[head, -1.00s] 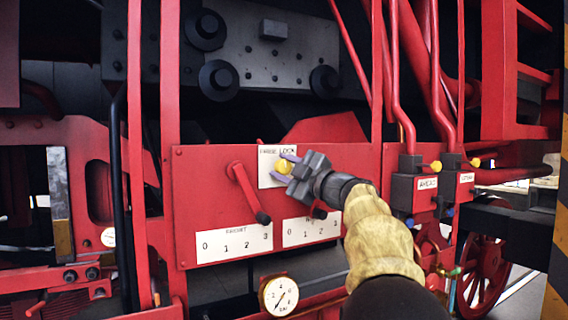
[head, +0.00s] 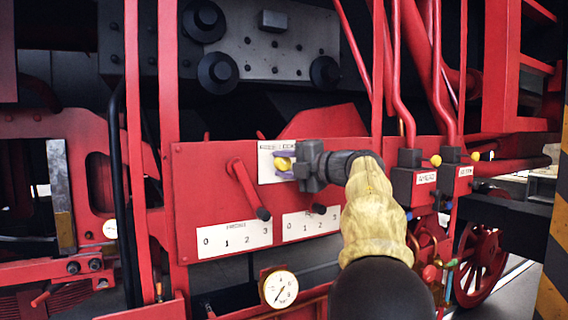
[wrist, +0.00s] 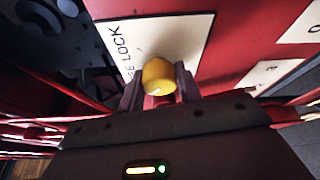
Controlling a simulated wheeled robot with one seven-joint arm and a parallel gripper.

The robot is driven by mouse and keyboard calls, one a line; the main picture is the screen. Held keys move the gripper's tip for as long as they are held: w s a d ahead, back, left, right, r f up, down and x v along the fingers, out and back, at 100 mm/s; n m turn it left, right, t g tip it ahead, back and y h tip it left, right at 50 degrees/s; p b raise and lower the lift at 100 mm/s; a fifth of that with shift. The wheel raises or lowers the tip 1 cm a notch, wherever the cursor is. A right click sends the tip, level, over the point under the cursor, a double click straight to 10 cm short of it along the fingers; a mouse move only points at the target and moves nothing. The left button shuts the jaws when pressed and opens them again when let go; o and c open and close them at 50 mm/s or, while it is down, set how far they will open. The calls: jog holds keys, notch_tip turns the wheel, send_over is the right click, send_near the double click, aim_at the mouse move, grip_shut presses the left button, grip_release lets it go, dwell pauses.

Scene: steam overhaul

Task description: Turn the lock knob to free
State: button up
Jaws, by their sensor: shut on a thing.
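The yellow lock knob (head: 283,164) sits on a white plate (head: 267,150) on the red panel. The plate's printing is blurred in the head view; in the wrist view it reads "LOCK", partly cut off. My gripper (head: 284,165) reaches in from the right with its purple-grey fingers on either side of the knob, shut on it. In the wrist view the knob (wrist: 158,75) stands between the two finger ends. The right part of the plate is hidden behind my gripper in the head view.
A red lever (head: 248,189) stands left of the knob above a 0-to-3 scale (head: 234,238). A second lever end (head: 319,209) shows just below my gripper. A round gauge (head: 279,288) hangs below. Valve blocks (head: 413,180) and red pipes stand at right.

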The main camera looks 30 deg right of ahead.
dwell(0.4)
jog(key=o, duration=1)
jog(key=shift+c, duration=0.2)
jog(key=b+v, duration=0.6)
jog(key=v, duration=1.1)
jog(key=shift+s, duration=0.2)
